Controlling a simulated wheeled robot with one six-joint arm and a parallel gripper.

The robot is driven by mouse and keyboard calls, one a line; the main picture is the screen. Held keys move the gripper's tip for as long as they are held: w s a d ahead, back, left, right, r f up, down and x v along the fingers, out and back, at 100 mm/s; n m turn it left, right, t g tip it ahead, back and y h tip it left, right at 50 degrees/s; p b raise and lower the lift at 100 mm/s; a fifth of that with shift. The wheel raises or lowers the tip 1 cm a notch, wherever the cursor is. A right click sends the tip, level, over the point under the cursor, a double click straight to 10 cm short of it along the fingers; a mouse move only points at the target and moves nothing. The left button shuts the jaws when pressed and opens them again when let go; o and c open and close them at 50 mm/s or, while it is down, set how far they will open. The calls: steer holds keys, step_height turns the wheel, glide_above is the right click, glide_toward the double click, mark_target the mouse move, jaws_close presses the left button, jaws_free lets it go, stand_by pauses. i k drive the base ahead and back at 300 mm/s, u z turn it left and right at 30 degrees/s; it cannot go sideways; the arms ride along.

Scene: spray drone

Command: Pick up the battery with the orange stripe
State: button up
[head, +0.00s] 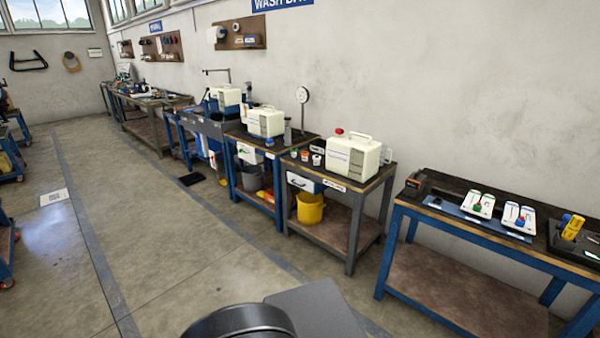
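A small dark block with a bit of orange-red (415,181) sits at the left back corner of the blue-framed table (440,215) on the right. It may be the battery with the orange stripe, but it is too small here to make out a stripe. My gripper is not in view. Only dark grey parts of my own body show at the bottom edge, well apart from the table.
Two white trays (478,204) with coloured knobs lie on a blue mat on that table, with yellow tools (572,227) at its right. A grey-framed bench holds a large cream canister (352,157). A yellow bucket (310,208) stands below. The floor (170,260) in front is clear.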

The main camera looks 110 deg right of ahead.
mark_target(416, 179)
steer(key=z, duration=1.55)
steer(key=k, duration=0.5)
steer(key=u, duration=0.95)
